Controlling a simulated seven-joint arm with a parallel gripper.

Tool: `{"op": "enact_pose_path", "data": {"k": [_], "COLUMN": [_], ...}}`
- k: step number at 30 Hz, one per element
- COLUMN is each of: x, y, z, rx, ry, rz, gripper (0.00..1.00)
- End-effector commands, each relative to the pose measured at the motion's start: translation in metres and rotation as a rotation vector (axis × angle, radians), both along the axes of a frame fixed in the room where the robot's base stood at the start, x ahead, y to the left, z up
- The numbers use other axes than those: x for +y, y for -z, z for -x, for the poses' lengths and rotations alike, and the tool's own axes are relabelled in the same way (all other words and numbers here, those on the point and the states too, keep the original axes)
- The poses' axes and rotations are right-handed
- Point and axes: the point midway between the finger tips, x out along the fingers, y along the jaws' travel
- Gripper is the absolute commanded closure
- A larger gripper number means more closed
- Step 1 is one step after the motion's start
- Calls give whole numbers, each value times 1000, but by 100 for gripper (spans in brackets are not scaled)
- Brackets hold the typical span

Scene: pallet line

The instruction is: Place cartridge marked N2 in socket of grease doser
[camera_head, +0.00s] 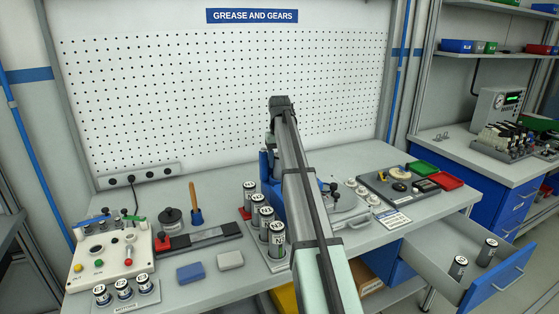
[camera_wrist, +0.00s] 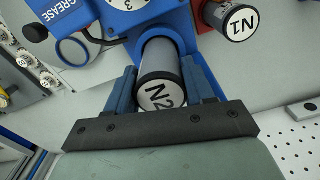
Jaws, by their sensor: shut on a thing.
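The cartridge marked N2 (camera_wrist: 161,70) is a grey cylinder with a white end label. My gripper (camera_wrist: 162,88) is shut on it, with a blue finger on either side. The blue grease doser (camera_wrist: 150,22), with a white dial and the word GREASE, is just beyond. The cartridge's far end meets or overlaps a curved blue part of the doser; I cannot tell how far it is inside the socket. In the head view the blue doser (camera_head: 266,166) is largely hidden behind my arm, which also hides my gripper and N2.
A cartridge marked N1 (camera_wrist: 229,20) is beside the doser in the wrist view. Several labelled cartridges (camera_head: 262,215) stand in a row left of my arm. An open drawer (camera_head: 440,262) holds two cartridges. The pegboard (camera_head: 220,90) stands behind the bench.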

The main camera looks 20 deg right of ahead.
Motion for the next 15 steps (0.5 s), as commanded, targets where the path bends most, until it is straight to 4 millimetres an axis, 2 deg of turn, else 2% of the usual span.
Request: {"op": "enact_pose_path", "data": {"k": [1,8,15], "x": [0,0,0], "y": [0,0,0], "z": [0,0,0], "rx": [0,0,0], "ry": [0,0,0], "rz": [0,0,0], "gripper": [44,22,22]}}
